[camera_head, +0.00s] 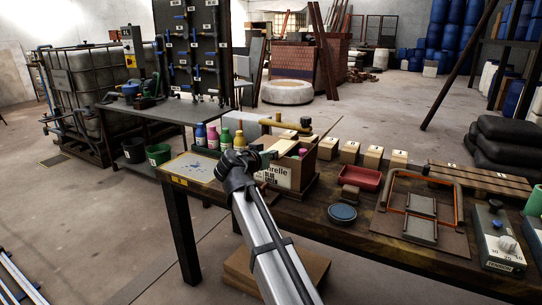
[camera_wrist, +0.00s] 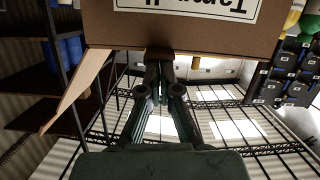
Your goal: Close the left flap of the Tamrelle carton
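The Tamrelle carton (camera_head: 281,175) stands on the workbench, partly hidden by my arm. Its labelled front (camera_wrist: 185,33) shows upside down at the top of the wrist view. The left flap is not clearly visible behind my gripper. My gripper (camera_head: 268,157) is at the carton's upper left. In the wrist view the fingertips of my gripper (camera_wrist: 160,56) are together at the carton's edge; contact is unclear.
Several coloured bottles (camera_head: 212,136) stand left of the carton. Numbered small boxes (camera_head: 349,152) line the back of the bench. A red tray (camera_head: 361,179), a blue round dish (camera_head: 342,213) and a frame on a board (camera_head: 420,214) lie to the right.

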